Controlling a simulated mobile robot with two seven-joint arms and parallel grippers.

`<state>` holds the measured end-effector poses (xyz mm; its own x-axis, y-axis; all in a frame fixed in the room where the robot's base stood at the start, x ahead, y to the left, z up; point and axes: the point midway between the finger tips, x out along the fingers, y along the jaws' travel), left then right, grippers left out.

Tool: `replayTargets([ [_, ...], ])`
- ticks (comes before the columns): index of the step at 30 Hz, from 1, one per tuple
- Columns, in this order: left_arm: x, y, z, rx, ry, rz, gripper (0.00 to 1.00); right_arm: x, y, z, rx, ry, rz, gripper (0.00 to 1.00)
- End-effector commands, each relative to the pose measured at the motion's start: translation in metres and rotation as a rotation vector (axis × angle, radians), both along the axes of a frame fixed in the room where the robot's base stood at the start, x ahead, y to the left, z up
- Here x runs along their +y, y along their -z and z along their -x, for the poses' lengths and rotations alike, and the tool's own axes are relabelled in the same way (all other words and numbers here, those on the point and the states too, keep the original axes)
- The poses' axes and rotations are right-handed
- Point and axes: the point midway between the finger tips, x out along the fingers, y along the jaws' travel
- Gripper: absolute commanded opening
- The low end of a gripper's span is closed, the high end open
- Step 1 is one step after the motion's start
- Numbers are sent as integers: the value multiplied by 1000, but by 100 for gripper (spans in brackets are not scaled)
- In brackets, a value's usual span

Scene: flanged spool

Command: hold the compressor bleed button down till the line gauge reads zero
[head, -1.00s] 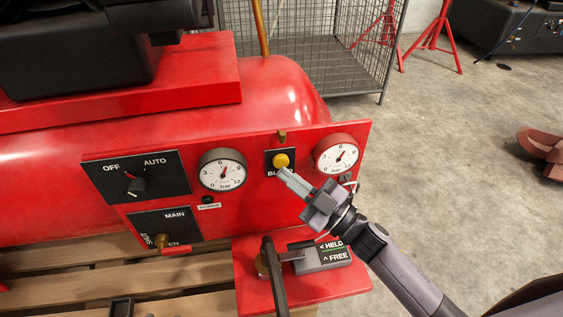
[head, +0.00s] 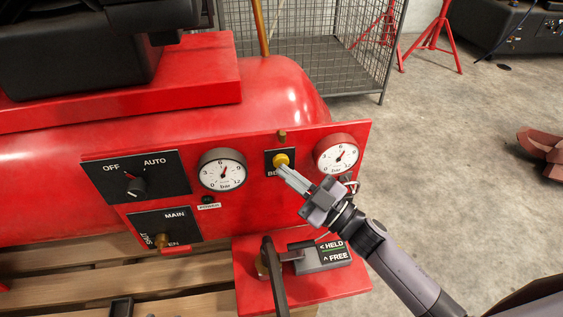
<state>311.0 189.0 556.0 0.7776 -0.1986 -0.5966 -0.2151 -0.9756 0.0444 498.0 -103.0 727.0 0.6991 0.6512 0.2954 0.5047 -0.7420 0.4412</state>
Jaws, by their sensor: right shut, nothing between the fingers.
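The yellow bleed button (head: 281,160) sits on a small black plate on the red compressor panel (head: 240,220). My right gripper (head: 281,169) is shut and empty, its fingertips at the lower edge of the button; I cannot tell whether they press it. A white dial gauge (head: 337,158) is right of the button, its needle pointing up and to the right, well off zero. Another dial gauge (head: 222,171) is left of the button, its needle pointing nearly straight up. Which one is the line gauge is not readable. My left gripper is out of view.
An OFF/AUTO switch (head: 136,185) and a MAIN valve plate (head: 163,230) are on the left of the panel. A lever with a HELD/FREE label (head: 322,256) stands below. A wire cage (head: 340,50) is behind; the floor at right is mostly clear.

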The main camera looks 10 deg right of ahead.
Motion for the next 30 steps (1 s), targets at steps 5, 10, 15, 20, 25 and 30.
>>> replayTargets([
  [5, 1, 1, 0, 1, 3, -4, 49, 0, 0, -2, -1, 0, 1, 0],
  [10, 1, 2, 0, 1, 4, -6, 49, 0, 0, -4, -1, 0, 0, 0],
  [15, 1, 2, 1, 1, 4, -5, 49, 0, 0, -6, -1, 0, 1, 0],
  [20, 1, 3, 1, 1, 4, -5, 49, 0, 0, -8, -1, 0, 1, 0],
  [25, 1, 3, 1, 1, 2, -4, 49, 0, 0, -10, 0, 1, 1, 0],
  [30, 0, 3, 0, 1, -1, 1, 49, 0, 0, -10, 1, 0, 1, 0],
])
